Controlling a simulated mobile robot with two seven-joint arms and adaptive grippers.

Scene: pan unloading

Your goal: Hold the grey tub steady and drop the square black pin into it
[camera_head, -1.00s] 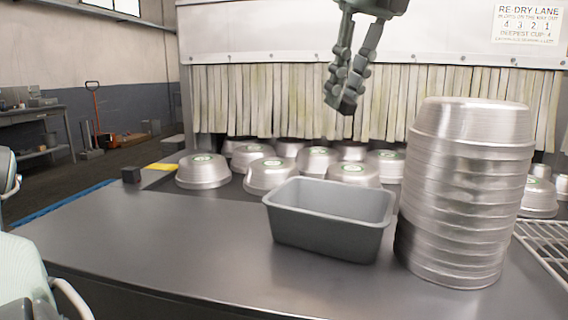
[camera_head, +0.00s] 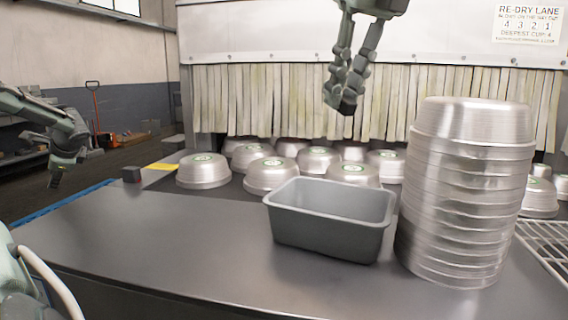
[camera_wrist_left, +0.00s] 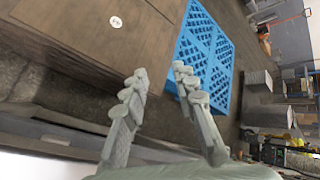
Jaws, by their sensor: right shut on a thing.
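The grey tub (camera_head: 318,233) stands upright on the dark counter, left of the tall stack of pans. My right gripper (camera_head: 346,98) hangs high above and behind the tub, shut on a small dark piece at its fingertips, the square black pin (camera_head: 347,105); the fingers partly hide it. My left gripper (camera_head: 54,180) is off the counter's left side, far from the tub, pointing down. In the left wrist view its two fingers (camera_wrist_left: 160,70) are apart with nothing between them.
A tall stack of metal pans (camera_head: 465,190) stands close to the tub's right. Several upturned pans (camera_head: 203,171) lie behind, before a strip curtain (camera_head: 290,100). A small dark block (camera_head: 131,174) sits at the counter's far left. The counter (camera_head: 170,240) left of the tub is clear.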

